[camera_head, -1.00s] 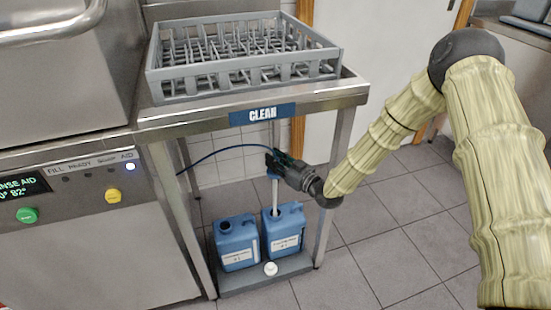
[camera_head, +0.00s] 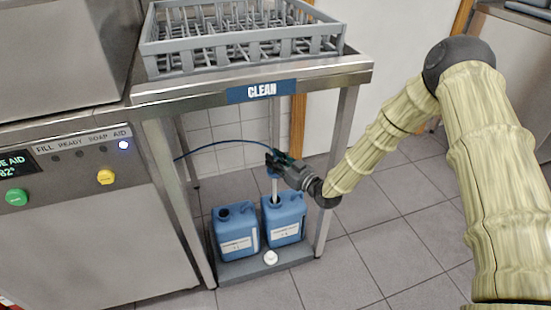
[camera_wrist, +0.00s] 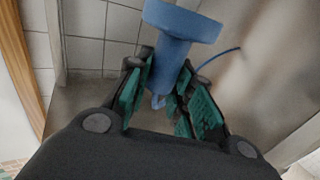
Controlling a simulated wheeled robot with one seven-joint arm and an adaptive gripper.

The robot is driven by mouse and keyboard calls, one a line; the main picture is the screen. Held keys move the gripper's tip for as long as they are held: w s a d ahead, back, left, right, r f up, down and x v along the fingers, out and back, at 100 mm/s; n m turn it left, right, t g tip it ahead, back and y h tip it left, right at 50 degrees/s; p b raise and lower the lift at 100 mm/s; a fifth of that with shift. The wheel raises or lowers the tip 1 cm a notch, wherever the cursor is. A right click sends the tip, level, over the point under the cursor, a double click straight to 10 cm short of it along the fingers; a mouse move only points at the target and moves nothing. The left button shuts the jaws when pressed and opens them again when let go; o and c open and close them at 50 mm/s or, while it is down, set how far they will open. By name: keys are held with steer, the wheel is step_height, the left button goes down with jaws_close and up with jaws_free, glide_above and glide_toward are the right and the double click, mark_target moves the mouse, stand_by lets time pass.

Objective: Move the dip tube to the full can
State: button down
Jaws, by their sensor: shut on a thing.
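My gripper (camera_head: 275,165) is shut on the blue head of the dip tube (camera_head: 275,188), above the right-hand blue can (camera_head: 287,222). The pale tube hangs upright below the gripper and its lower end is hidden in that can's mouth. In the wrist view the blue head (camera_wrist: 180,28) sits between the green finger pads of my gripper (camera_wrist: 165,95). The left-hand blue can (camera_head: 236,236) stands beside it with a dark open mouth. Both cans have white labels too small to read, so I cannot tell which is full.
Both cans stand on a low grey shelf (camera_head: 240,271) under a steel table marked CLEAN. A white cap (camera_head: 270,258) lies in front of them. A thin blue hose (camera_head: 220,147) runs left from the gripper. A table leg (camera_head: 337,160) is close on the right.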

mark_target(276, 189)
steer(key=shift+f+b, duration=3.8)
steer(key=shift+f, duration=2.3)
steer(key=shift+f+b, duration=0.4)
steer(key=shift+f, duration=0.55)
steer(key=shift+d+f, duration=0.1)
steer(key=shift+f, duration=0.3)
steer(key=c, duration=1.2)
jaws_free()
steer(key=shift+o, duration=0.2)
steer(key=shift+s, duration=0.1)
steer(key=v, duration=1.2)
